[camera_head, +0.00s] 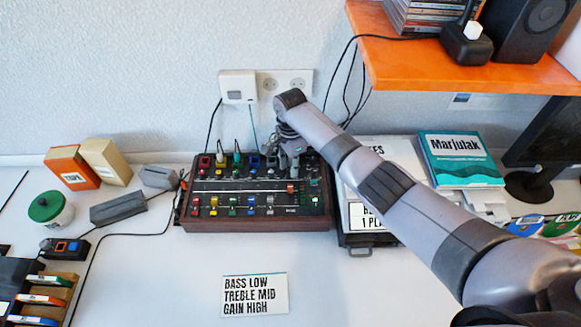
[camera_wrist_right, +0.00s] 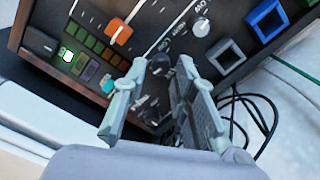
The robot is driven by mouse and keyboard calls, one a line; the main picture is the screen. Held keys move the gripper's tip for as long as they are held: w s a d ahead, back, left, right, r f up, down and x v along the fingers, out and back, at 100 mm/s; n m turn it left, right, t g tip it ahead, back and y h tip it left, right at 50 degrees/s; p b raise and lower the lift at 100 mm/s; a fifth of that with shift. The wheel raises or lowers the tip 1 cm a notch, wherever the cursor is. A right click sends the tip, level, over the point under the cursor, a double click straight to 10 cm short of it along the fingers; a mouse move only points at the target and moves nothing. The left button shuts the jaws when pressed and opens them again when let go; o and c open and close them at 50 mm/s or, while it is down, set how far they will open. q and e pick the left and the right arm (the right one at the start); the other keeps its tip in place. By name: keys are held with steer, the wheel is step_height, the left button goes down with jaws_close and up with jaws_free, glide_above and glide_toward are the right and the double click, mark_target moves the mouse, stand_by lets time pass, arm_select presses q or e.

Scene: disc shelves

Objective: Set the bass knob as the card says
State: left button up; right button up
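The dark mixer panel (camera_head: 256,212) with wooden sides stands against the wall. A white card (camera_head: 254,294) in front of it reads "BASS LOW, TREBLE MID, GAIN HIGH". My right gripper (camera_head: 290,158) is over the panel's upper right part. In the right wrist view its two fingers (camera_wrist_right: 163,72) are apart, with small dark knobs (camera_wrist_right: 158,64) showing between and below them. I cannot tell whether a finger touches a knob. Another knob (camera_wrist_right: 201,27) lies beyond, near white lettering. Which one is the bass knob is not readable. My left gripper is out of view.
An orange shelf (camera_head: 430,68) with a black speaker (camera_head: 527,28) overhangs at the upper right. A dark case (camera_head: 350,240) lies right of the mixer. Cables run at the back and left. The white tabletop around the card is mostly clear.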

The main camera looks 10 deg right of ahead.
steer(key=shift+f, duration=0.75)
steer(key=shift+c, duration=0.4)
jaws_close()
